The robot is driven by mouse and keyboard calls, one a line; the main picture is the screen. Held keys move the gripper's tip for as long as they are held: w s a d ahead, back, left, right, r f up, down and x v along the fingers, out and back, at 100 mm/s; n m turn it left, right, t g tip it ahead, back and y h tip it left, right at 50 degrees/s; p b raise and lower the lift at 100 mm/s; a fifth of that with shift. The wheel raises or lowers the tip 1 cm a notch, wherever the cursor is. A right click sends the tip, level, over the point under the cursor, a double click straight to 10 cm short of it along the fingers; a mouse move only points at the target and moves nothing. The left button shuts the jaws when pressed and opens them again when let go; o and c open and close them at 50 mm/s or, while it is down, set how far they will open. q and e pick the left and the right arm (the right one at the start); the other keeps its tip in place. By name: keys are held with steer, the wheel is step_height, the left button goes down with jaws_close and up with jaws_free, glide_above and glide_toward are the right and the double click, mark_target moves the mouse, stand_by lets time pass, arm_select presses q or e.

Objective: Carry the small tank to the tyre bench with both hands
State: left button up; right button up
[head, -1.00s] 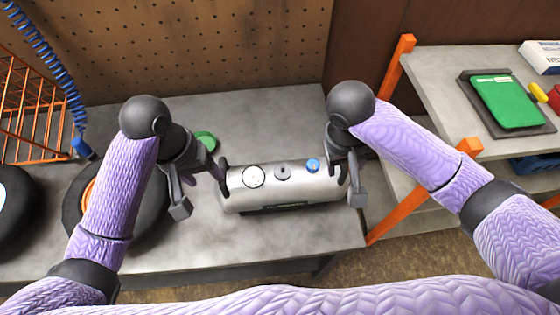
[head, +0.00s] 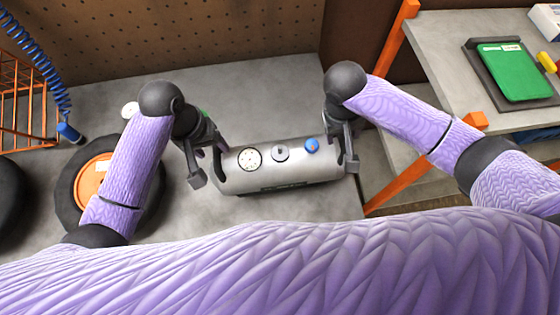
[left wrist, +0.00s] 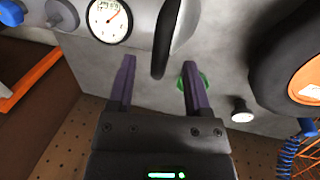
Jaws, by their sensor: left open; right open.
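The small tank (head: 300,175) is a silver cylinder lying on the grey bench, with a white gauge, a grey fitting and a blue knob on top. My left gripper (head: 208,165) is open at the tank's left end. In the left wrist view the tank (left wrist: 145,22) is at the top, and its black end handle (left wrist: 166,40) shows between the open fingers of the left gripper (left wrist: 158,68), apart from both. My right gripper (head: 348,160) is open at the tank's right end; its fingers partly hide the handle there, so contact is unclear.
A tyre with an orange hub (head: 90,178) lies left on the bench (head: 265,95). An orange-posted shelf (head: 440,60) stands right. An orange wire basket (head: 20,110) is far left.

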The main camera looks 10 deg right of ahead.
mark_target(215, 153)
arm_select(q)
steer(key=shift+d+f, duration=0.15)
steer(key=shift+f, duration=0.7)
steer(key=shift+d+f, duration=0.15)
steer(key=shift+f, duration=0.7)
arm_select(e)
steer(key=shift+d+f, duration=0.15)
steer(key=shift+f, duration=0.75)
steer(key=shift+d+f, duration=0.15)
steer(key=shift+f, duration=0.7)
arm_select(q)
jaws_close()
arm_select(e)
jaws_close()
arm_select(q)
steer(key=shift+w+r, duration=0.1)
arm_select(e)
steer(key=shift+w+r, duration=0.1)
